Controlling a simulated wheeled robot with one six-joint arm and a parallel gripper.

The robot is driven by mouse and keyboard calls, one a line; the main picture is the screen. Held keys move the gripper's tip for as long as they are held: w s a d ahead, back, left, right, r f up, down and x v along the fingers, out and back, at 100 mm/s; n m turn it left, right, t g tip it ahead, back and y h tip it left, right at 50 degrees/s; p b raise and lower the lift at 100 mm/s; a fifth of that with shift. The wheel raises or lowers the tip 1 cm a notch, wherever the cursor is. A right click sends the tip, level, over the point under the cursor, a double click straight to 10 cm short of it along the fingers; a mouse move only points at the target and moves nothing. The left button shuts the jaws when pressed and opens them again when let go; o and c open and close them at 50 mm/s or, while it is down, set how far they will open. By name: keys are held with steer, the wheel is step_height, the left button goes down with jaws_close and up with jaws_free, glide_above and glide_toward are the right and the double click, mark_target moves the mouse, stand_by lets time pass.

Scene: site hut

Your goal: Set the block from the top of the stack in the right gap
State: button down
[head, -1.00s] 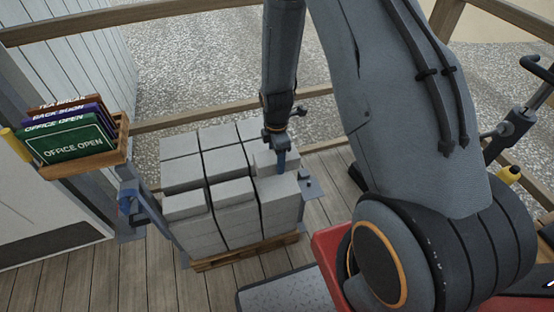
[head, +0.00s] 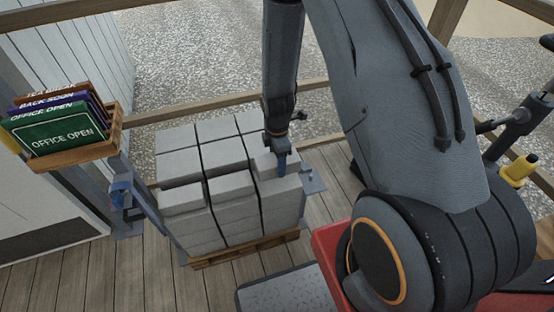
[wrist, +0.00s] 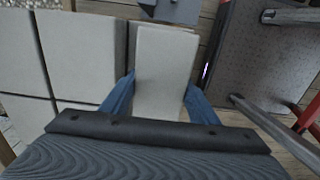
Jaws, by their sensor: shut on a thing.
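A stack of pale grey blocks (head: 218,152) stands on a wooden pallet (head: 212,258), with dark lines between its columns. My gripper (head: 282,163) points down at the stack's right column. In the wrist view, its two blue fingers (wrist: 160,98) are shut on the sides of a pale block (wrist: 165,62). In the head view this held block (head: 263,166) shows partly behind the gripper, at the right column. I cannot tell whether it is seated or just above the blocks below. Gripper and arm hide part of the right column, and I cannot make out the right gap clearly.
A wooden rack (head: 75,150) of signs, the front one reading OFFICE OPEN, stands left of the stack. A wooden rail (head: 180,112) runs behind the stack. Bare plank floor (head: 130,275) lies in front and left.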

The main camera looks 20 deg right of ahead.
steer(key=shift+f+b, duration=1.5)
steer(key=shift+f, duration=1.4)
steer(key=c, duration=0.6)
jaws_free()
steer(key=shift+r, duration=3.9)
